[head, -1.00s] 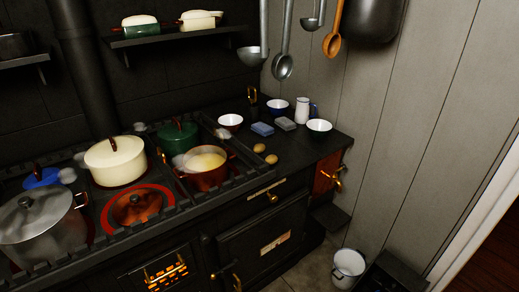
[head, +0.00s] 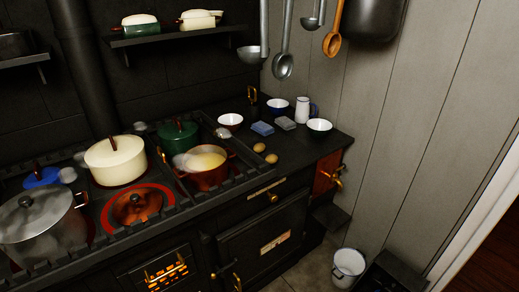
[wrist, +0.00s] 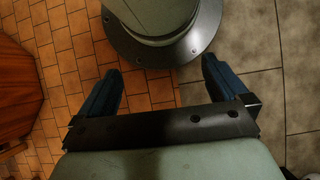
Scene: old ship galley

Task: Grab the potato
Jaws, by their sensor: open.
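Two small brown potatoes lie close together on the dark stove top, near its front edge and right of the red pot. One potato (head: 259,147) is a little behind the other potato (head: 271,158). My gripper (wrist: 162,88) shows only in the wrist view, with its two dark blue fingers wide apart and nothing between them. It is over a tiled floor, and no potato shows in that view. The head view does not show my gripper.
A red pot (head: 205,172) with yellowish contents stands left of the potatoes. Blue and grey blocks (head: 262,129) and several bowls (head: 319,127) lie behind them. Ladles (head: 284,66) hang above. A low rail (head: 225,190) edges the burners.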

